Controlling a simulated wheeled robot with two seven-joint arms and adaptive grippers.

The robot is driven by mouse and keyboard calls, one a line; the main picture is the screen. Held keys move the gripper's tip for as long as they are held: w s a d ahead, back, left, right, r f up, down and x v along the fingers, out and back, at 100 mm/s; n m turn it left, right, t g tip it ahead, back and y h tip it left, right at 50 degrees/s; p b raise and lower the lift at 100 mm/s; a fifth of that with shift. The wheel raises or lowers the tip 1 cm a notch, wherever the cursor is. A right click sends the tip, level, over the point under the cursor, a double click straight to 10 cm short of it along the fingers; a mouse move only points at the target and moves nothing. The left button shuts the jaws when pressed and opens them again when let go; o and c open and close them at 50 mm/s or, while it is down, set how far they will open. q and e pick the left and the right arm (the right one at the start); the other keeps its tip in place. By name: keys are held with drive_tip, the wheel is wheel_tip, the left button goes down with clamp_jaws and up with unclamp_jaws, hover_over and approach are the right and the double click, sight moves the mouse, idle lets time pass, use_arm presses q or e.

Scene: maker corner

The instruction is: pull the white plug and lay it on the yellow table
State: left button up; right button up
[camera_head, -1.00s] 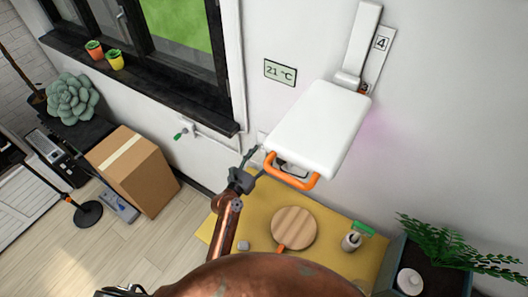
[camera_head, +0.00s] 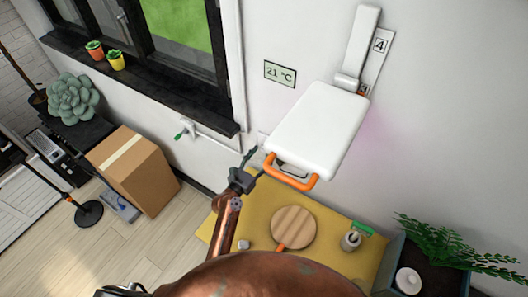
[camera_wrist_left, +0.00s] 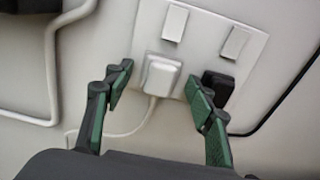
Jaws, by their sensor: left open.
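The white plug (camera_wrist_left: 160,77) sits in the left socket of a wall plate (camera_wrist_left: 203,19), with its white cord hanging down to the left. My left gripper (camera_wrist_left: 162,96) is open. In the left wrist view its two green-padded fingers are spread, one left of the white plug and one to its right, in front of the black plug (camera_wrist_left: 219,84). I cannot tell whether they touch. In the head view the left gripper (camera_head: 258,160) is by the wall, above the yellow table (camera_head: 259,192). The white plug cannot be made out there. My right gripper is not in view.
A white panel (camera_head: 320,128) with an orange handle (camera_head: 291,172) juts from the wall beside the gripper. On the table are a round wooden board (camera_head: 294,227), a grey jar (camera_head: 350,241) and a green-topped item (camera_head: 362,228). The table's left back part is bare.

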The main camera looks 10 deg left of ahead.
sight(263, 155)
use_arm(q)
drive_tip(key=shift+c, duration=0.2)
clamp_jaws()
idle(0.6)
drive_tip(key=shift+p+v, duration=0.85)
drive_tip(key=shift+v, duration=2.2)
drive_tip(key=shift+a, duration=0.1)
